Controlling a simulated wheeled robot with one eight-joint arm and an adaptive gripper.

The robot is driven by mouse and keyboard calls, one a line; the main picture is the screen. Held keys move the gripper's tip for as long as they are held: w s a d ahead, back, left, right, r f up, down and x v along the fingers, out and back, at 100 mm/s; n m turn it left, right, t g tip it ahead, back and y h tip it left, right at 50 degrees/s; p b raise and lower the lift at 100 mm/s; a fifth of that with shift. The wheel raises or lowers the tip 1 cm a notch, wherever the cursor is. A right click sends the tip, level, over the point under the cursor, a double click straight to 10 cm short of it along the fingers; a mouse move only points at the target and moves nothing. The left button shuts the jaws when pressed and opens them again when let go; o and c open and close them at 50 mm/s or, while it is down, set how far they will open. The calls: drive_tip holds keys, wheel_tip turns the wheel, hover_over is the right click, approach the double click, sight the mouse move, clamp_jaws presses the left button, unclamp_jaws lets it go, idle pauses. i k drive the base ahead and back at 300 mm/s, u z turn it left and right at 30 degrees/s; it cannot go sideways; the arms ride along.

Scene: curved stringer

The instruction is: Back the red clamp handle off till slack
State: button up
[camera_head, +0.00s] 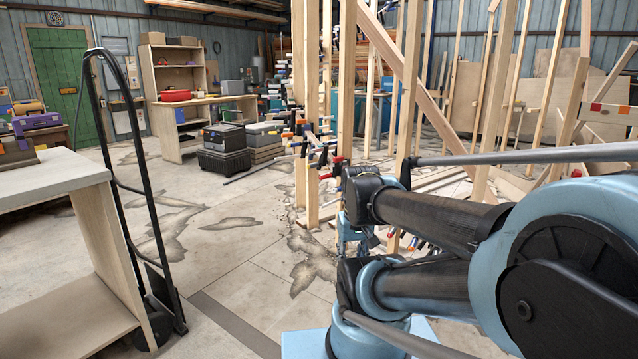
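Several bar clamps sit along the curved timber stringer and its upright posts (346,80) in the middle of the view. A small red part (338,160), possibly a clamp handle, shows just above the end of my dark arm link. I cannot tell which clamp the task's handle belongs to, or whether it is tight or slack. Blue and dark clamp parts (303,126) show a little farther left. My arm reaches in from the right and covers part of the stringer's lower area. My gripper cannot be made out; the arm links hide that area.
A black hand truck (125,180) and a pale workbench (55,175) stand at the left. Black and grey cases (223,150) sit on the floor behind. Thin timber uprights (410,80) crowd the centre and right. The stained concrete floor between bench and stringer is clear.

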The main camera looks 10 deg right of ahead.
sight(330, 174)
drive_tip(key=u, duration=0.45)
drive_tip(key=i, duration=0.85)
drive_tip(key=z, duration=0.15)
